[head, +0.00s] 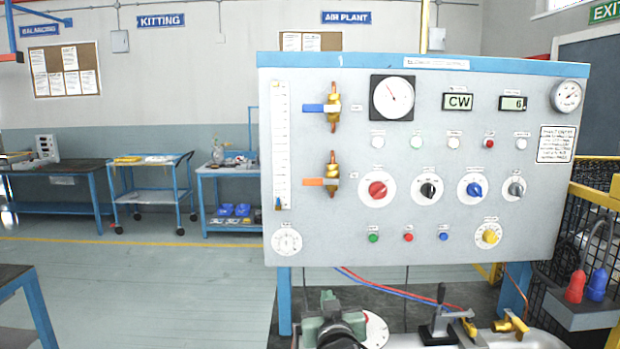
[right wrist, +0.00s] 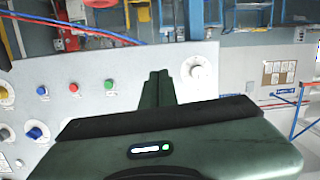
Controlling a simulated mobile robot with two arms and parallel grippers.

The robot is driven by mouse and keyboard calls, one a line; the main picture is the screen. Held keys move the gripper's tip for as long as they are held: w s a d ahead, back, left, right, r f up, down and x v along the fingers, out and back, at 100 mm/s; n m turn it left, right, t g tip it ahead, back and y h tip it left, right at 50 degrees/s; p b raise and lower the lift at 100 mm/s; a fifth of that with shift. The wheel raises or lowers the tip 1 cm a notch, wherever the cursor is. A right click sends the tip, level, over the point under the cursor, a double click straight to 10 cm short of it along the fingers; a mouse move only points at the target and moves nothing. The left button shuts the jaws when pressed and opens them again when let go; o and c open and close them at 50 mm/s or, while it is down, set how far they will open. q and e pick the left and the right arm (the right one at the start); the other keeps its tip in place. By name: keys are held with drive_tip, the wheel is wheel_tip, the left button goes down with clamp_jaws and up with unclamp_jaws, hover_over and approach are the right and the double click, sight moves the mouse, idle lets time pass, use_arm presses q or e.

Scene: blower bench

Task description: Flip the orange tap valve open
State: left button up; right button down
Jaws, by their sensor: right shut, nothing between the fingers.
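The orange tap valve (head: 320,182) is on the left part of the grey panel. Its orange lever lies horizontal, across the upright brass pipe, and points left. A similar valve with a blue lever (head: 314,108) sits above it, its lever also horizontal. My right gripper (head: 328,296) is low in the head view, below the panel's lower edge and well under the orange valve. It is shut and empty. In the right wrist view its fingers (right wrist: 158,82) are together, seen against the panel between a white dial and a green button. The orange valve is not visible there. My left gripper is not in view.
The panel (head: 440,255) carries knobs, buttons, gauges and displays. A white dial (head: 287,242) is at its lower left; a red knob (head: 377,189) is right of the orange valve. Brass fittings (head: 513,324) and a black-handled clamp (head: 438,325) stand below. Space before the panel looks clear.

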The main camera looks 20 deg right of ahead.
drive_tip(key=w+a+r+t+h, duration=0.1)
drive_tip(key=r+t, duration=0.1)
drive_tip(key=r, duration=1)
drive_tip(key=w+a+r+m+t+h, duration=0.1)
drive_tip(key=w+r+t, duration=0.1)
drive_tip(key=r, duration=1)
drive_tip(key=shift+w+r+t, duration=0.15)
drive_tip(key=shift+w+t, duration=0.1)
drive_tip(key=shift+t, duration=0.35)
drive_tip(key=shift+a, duration=0.1)
wheel_tip(320, 180, up, 3)
drive_tip(key=p, duration=0.4)
hover_over(313, 182)
drive_tip(key=s, duration=0.3)
drive_tip(key=shift+w+a+f+p, duration=0.1)
drive_tip(key=shift+w+f+p, duration=0.1)
drive_tip(key=shift+f, duration=0.45)
drive_tip(key=shift+w+a+f+p, duration=0.1)
drive_tip(key=shift+w+f+p, duration=0.05)
drive_tip(key=shift+f, duration=0.45)
drive_tip(key=shift+w+a+f+p, duration=0.1)
drive_tip(key=shift+w+f+p, duration=0.1)
drive_tip(key=shift+f, duration=0.45)
drive_tip(key=shift+w, duration=0.1)
